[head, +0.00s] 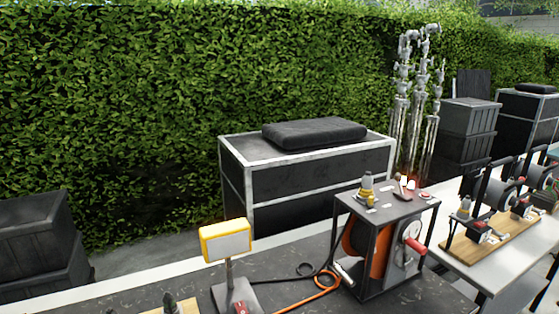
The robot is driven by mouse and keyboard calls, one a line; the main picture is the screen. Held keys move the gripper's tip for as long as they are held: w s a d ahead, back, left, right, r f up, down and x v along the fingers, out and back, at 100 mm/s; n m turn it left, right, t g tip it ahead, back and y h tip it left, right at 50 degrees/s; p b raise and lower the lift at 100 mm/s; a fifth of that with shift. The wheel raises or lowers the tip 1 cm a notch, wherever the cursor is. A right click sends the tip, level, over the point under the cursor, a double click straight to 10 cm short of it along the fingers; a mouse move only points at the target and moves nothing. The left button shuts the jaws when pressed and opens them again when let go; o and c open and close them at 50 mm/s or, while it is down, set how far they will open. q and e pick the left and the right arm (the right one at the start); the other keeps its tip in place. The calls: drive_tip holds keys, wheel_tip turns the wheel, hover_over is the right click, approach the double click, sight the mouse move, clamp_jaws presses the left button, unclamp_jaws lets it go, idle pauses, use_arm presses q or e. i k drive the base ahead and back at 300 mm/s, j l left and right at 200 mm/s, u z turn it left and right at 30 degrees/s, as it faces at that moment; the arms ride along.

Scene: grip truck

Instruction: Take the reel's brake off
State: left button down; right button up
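The reel (365,238) has an orange drum inside a dark grey box frame and stands on the dark table right of centre. A red-ended part (414,246) sticks out at its right side. A pale lever-like handle (345,272) shows low at its front left. I cannot tell which of these parts is the brake or how it is set. On the frame's top are a yellow and grey plug (367,186), a lit red-orange lamp (410,184) and a small red part (424,196). Neither of my grippers is in view.
A yellow-framed lamp (226,241) stands left of the reel. An orange cable (308,298) and a black cable (290,279) lie between them. A black case (300,165) stands behind.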

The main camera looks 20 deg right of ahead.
sight(397, 177)
drive_tip(key=z, duration=1.4)
